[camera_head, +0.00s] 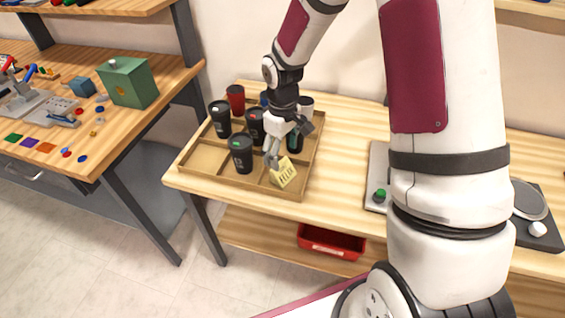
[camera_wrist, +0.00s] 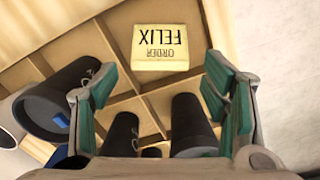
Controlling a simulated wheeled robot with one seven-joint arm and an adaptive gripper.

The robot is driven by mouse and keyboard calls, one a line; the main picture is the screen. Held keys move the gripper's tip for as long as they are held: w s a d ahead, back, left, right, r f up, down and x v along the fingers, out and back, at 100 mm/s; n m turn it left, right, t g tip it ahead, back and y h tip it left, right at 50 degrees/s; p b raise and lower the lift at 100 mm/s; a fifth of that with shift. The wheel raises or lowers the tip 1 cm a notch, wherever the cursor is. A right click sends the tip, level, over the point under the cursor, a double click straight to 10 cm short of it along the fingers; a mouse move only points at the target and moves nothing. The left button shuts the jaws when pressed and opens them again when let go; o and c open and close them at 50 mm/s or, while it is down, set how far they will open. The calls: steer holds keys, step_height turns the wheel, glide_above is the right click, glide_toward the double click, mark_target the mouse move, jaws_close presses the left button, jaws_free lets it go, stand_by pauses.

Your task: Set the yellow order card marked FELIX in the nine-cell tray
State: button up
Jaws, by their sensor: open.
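The yellow order card (camera_head: 284,172) marked FELIX stands in the front right cell of the nine-cell tray (camera_head: 205,158), on the wooden table. In the wrist view the card (camera_wrist: 161,47) sits within its cell, its lettering upside down. My gripper (camera_head: 273,150) is over the front of the tray, close to the card. In the wrist view my gripper (camera_wrist: 162,100) has its green-padded fingers wide apart, with nothing between the tips; the card is beyond them, apart from both. The card's lower edge is partly hard to make out.
Several dark cups stand in other cells, one (camera_head: 242,153) just left of my gripper, along with a red cup (camera_head: 236,99). A red bin (camera_head: 331,242) is on the shelf below. A grey device (camera_head: 378,160) stands right of the tray, with bare table between.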

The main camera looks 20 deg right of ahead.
mark_target(283, 169)
steer(key=s+r+m+t, duration=0.1)
steer(key=s+r, duration=0.2)
steer(key=r, duration=0.4)
steer(key=s+d+r+m+h, duration=0.1)
steer(key=s+r, duration=0.2)
steer(key=r, duration=0.3)
steer(key=s+r+m+t, duration=0.1)
steer(key=s+r, duration=0.3)
steer(key=r, duration=0.3)
steer(key=s+r+m+t+y, duration=0.1)
steer(key=s+r, duration=0.5)
steer(key=s, duration=0.9)
steer(key=shift+s+a+r+m+t, duration=0.2)
steer(key=shift+s+m+t, duration=0.15)
steer(key=shift+m+t, duration=0.6)
steer(key=shift+m+g, duration=0.25)
